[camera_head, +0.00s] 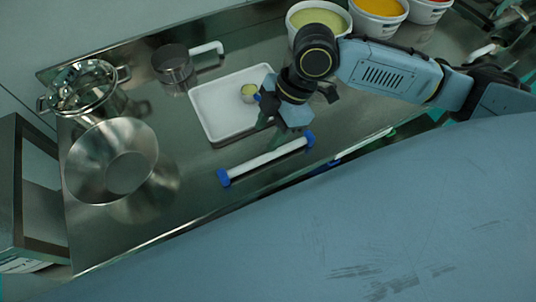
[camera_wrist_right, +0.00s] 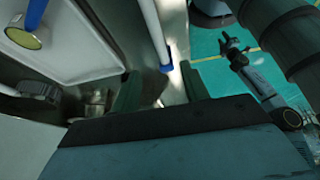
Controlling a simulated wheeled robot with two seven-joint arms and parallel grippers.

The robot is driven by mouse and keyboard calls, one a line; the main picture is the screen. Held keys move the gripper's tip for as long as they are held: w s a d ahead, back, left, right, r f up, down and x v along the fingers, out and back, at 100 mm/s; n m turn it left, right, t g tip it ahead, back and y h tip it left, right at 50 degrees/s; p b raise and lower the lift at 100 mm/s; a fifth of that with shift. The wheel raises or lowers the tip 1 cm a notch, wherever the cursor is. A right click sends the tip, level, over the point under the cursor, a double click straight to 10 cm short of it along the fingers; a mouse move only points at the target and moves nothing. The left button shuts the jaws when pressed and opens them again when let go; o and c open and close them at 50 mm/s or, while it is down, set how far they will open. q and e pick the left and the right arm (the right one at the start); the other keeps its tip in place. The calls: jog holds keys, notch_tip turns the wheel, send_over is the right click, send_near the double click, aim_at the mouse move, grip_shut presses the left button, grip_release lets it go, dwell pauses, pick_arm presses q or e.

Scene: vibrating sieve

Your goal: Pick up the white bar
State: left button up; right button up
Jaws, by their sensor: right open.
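The white bar (camera_head: 267,160), with a blue cap at each end, lies slantwise on the steel table near its front edge. In the right wrist view the bar (camera_wrist_right: 154,28) runs down from the top, with its blue end (camera_wrist_right: 166,58) showing between my finger lines. My right gripper (camera_head: 272,112) is over the white tray's right side, just behind the bar in the head view. In the wrist view the right gripper (camera_wrist_right: 160,90) is open, with nothing between its fingers. My left gripper does not show in the head view.
A steel bowl (camera_head: 110,162), a steel pot (camera_head: 82,88) and a handled sieve cup (camera_head: 173,66) stand at left. Tubs (camera_head: 378,20) line the back. A distant arm (camera_wrist_right: 255,80) over green floor may be mine.

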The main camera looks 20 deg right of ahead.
jog(key=x, duration=0.4)
jog(key=b+x, duration=0.1)
jog(key=x, duration=0.2)
jog(key=d+b+x, duration=0.1)
jog(key=x, duration=0.3)
jog(key=shift+w+f, duration=0.1)
jog(key=shift+f, duration=0.5)
jog(key=c, duration=1)
